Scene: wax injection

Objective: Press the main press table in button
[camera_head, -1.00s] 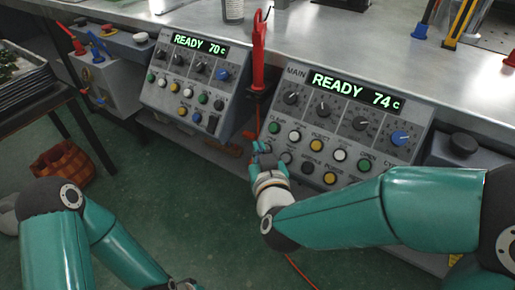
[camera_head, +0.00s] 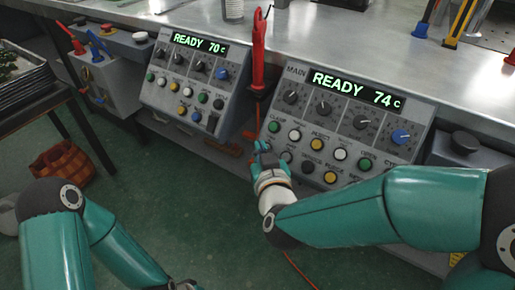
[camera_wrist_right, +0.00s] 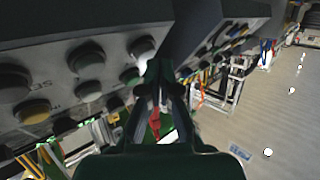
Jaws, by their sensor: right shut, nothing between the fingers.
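The main press panel (camera_head: 340,120) is a grey sloped box with a green "READY 74 c" display, a row of knobs, and rows of round white, green, yellow and dark buttons. My right gripper (camera_head: 260,149) is shut and empty at the panel's lower left corner, close to the lower row of buttons. It hides part of that corner, so I cannot tell whether it touches a button. The right wrist view shows its shut fingers (camera_wrist_right: 158,72) beside the panel face (camera_wrist_right: 60,95). The table in label is not legible.
A second panel (camera_head: 188,80) reading "READY 70 c" stands to the left. A red-handled tool (camera_head: 258,60) hangs between the panels. The metal bench (camera_head: 350,40) runs behind. A wicker basket (camera_head: 63,163) sits on the green floor.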

